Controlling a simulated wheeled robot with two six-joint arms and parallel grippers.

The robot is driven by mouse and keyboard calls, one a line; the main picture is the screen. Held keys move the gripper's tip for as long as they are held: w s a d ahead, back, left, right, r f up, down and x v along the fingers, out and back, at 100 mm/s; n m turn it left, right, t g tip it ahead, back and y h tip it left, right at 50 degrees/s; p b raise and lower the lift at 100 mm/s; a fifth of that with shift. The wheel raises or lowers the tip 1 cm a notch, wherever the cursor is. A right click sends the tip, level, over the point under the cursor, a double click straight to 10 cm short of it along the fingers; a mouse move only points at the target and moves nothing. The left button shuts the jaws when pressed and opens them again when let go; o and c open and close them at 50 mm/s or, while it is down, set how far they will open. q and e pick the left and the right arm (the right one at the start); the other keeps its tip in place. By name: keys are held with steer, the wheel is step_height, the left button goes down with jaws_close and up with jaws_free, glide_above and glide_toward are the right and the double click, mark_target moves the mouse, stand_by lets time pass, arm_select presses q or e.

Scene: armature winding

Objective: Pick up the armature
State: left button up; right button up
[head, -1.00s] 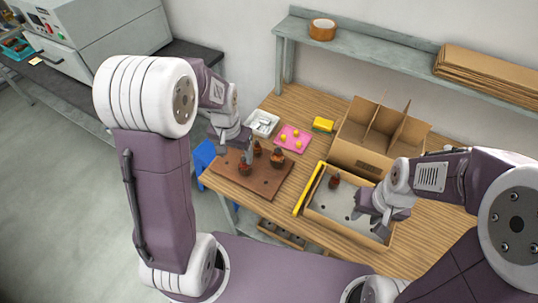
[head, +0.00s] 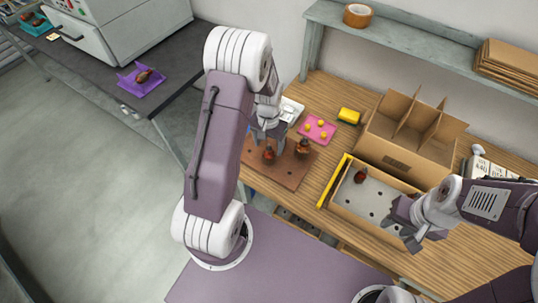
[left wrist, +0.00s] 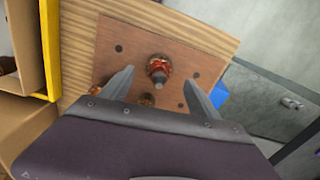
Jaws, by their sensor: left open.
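A brown board with holes (head: 287,174) lies on the wooden table. Two dark-and-copper armatures stand on it, one at the left (head: 269,155) and one at the right (head: 303,148). My left gripper (head: 268,138) is open above the board, partly covering its left side. Another armature (head: 361,176) stands in a low cardboard box. My right gripper (head: 408,232) is over that box's right end.
A purple tray (head: 137,88) with a dark-and-copper part stands on the dark bench at left. A yellow bar (head: 333,181) edges the low box.

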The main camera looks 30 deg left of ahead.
mark_target(269, 149)
arm_select(q)
step_height(269, 149, down, 4)
steer(key=shift+d+f+p, duration=0.1)
steer(key=shift+p, duration=0.3)
steer(key=shift+w+f, duration=0.1)
steer(key=shift+f, duration=0.3)
steer(key=shift+r, duration=0.1)
jaws_close()
steer(key=shift+r, duration=0.3)
steer(key=r, duration=0.2)
steer(key=r+b, duration=0.1)
steer(key=r, duration=0.1)
steer(key=shift+w+d, duration=0.2)
steer(key=shift+d, duration=0.15)
steer(key=w+d+r+b, duration=0.1)
steer(key=w+d+r, duration=0.2)
steer(key=d+r, duration=0.3)
steer(key=d, duration=0.4)
steer(key=shift+d+r, duration=0.15)
steer(key=shift+r, duration=0.1)
